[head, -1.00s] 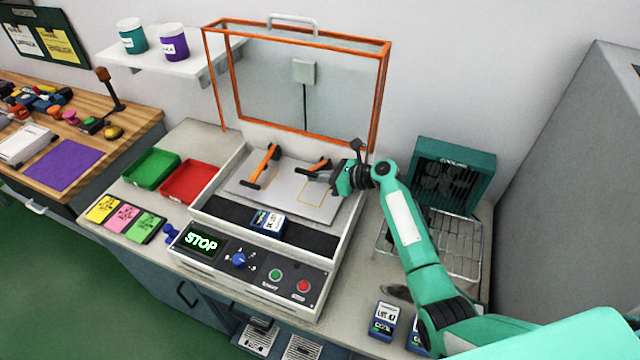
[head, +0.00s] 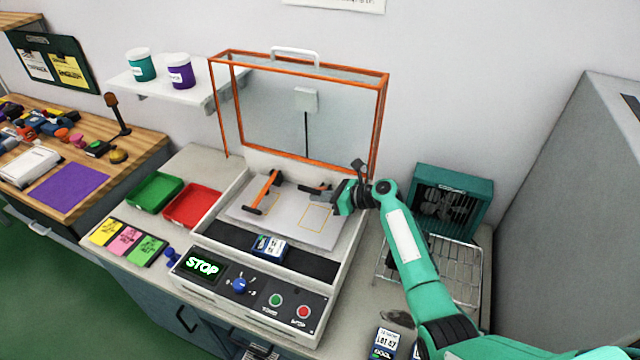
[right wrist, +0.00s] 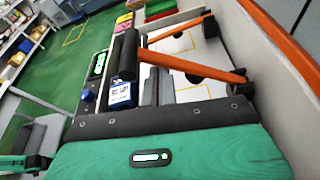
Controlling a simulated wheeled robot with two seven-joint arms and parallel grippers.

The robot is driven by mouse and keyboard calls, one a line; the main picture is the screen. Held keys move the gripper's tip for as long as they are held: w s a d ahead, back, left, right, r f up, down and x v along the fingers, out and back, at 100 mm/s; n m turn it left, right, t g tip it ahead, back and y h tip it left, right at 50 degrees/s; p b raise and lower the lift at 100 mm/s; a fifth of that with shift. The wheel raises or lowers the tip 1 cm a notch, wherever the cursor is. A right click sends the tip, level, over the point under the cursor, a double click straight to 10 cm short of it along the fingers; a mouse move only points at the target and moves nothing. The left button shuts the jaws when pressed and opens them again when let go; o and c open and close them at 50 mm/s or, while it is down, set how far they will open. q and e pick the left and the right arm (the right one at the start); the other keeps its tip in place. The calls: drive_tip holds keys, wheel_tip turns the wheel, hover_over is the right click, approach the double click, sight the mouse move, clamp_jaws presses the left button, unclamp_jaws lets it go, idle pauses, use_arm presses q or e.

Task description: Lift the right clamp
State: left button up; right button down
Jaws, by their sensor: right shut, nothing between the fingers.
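The right clamp, an orange bar with black ends, shows in the right wrist view (right wrist: 200,68). Its black grip is just past my fingers and its other black end is at the right. In the head view my gripper mostly hides it. My right gripper (head: 322,191) is shut and empty, close beside the clamp; I cannot tell whether they touch. Its grey fingers also show in the right wrist view (right wrist: 157,88). The left clamp (head: 263,191) stands apart to the left on the pale plate (head: 285,215). My left gripper is out of view.
The orange-framed lid (head: 300,62) stands open behind the plate. A labelled blue module (head: 269,247) lies in the front dark channel. Red (head: 193,204) and green (head: 154,192) trays are at left. A teal fan unit (head: 452,197) and wire rack (head: 460,250) stand at right.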

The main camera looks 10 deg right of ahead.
wheel_tip(320, 180, up, 20)
drive_tip(key=b, duration=0.4)
drive_tip(key=shift+f, duration=0.15)
